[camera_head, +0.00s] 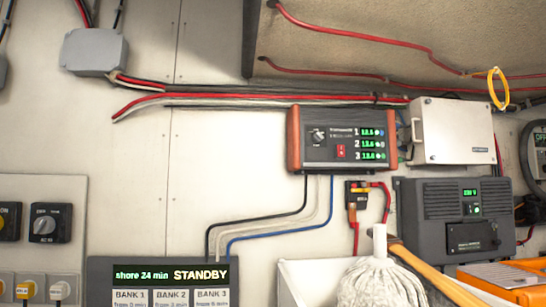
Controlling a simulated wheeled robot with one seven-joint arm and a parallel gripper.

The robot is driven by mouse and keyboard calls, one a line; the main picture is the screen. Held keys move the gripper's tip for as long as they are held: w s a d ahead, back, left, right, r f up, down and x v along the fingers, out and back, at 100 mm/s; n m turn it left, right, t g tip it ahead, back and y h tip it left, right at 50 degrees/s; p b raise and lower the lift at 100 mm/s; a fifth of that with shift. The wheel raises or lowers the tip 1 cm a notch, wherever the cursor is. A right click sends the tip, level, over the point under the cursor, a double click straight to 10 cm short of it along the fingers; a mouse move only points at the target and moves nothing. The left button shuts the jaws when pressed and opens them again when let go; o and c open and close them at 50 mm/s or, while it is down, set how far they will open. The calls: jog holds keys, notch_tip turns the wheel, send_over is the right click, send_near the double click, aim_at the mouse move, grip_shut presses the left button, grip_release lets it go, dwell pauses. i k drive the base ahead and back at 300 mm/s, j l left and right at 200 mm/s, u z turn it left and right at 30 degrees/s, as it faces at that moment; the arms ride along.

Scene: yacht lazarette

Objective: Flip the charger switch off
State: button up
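The charger (322,170) is a black box with orange-red end caps, mounted on the pale wall right of the middle in the head view. Its three green readouts, numbered 1 to 3, are lit. A small red switch (341,151) sits low in the middle of its front, left of the readouts. It is too small to tell which way it is set. A black rotary knob (318,136) is on the left of the front. My gripper is not in view.
Black, white and blue cables (307,205) hang below the charger. A red-wired fuse holder (357,195), mop head (381,283) and tan handle (430,272) stand below. A STANDBY panel (158,291) is lower left.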

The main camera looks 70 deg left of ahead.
aim_at(340, 148)
jog(key=u, duration=1.45)
